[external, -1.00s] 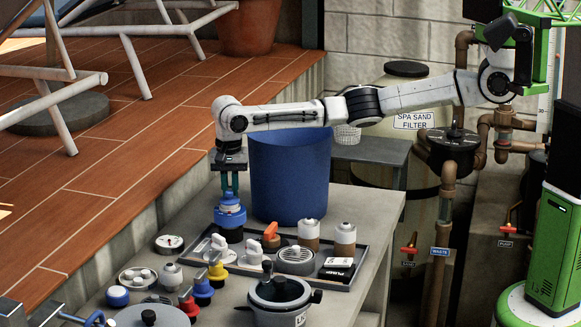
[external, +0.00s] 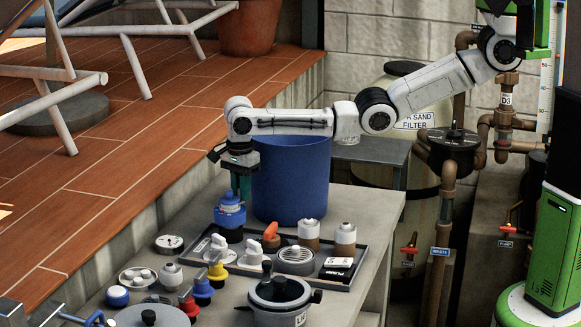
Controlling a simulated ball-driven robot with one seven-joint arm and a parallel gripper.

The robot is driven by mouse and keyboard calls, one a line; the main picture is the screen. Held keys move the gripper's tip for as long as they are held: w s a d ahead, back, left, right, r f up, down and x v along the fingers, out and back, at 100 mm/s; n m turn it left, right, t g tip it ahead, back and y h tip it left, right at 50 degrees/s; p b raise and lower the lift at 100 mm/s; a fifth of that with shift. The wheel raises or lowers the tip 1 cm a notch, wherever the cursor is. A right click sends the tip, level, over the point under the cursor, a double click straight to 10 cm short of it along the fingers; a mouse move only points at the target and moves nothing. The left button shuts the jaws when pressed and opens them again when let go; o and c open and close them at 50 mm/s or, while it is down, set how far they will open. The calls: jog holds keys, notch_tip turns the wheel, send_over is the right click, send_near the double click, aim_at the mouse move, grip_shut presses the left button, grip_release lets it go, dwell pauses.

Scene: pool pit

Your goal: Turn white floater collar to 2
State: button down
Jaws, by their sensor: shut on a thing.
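My gripper (external: 237,190) points down and is shut on the top of a blue floater (external: 230,213). The floater stands upright on a dark base at the back left of the bench. The fingers hide part of its top. Any numbers on its collar are too small to read. A small whitish piece (external: 172,275) with a grey cap stands apart on the bench in front; I cannot tell whether it is the white floater. A low blue-and-white piece (external: 117,296) sits farther left.
A tall blue bin (external: 290,185) stands close right of my gripper. A dark tray (external: 345,283) with valves and white-topped jars (external: 345,238) lies in front. A lidded grey pot (external: 280,298) and red and yellow pieces (external: 203,290) crowd the front.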

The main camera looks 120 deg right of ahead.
jog(key=shift+s+a+m, duration=0.1)
jog(key=shift+a+m, duration=0.45)
jog(key=shift+m, duration=0.85)
jog(key=shift+s+a+m, duration=0.1)
jog(key=shift+a+m, duration=0.45)
jog(key=shift+m, duration=0.85)
jog(key=shift+a+m, duration=0.55)
jog(key=shift+m, duration=0.85)
jog(key=c, duration=1.1)
grip_release()
notch_tip(320, 180, up, 11)
jog(key=shift+f+b, duration=0.1)
jog(key=shift+b, duration=1.1)
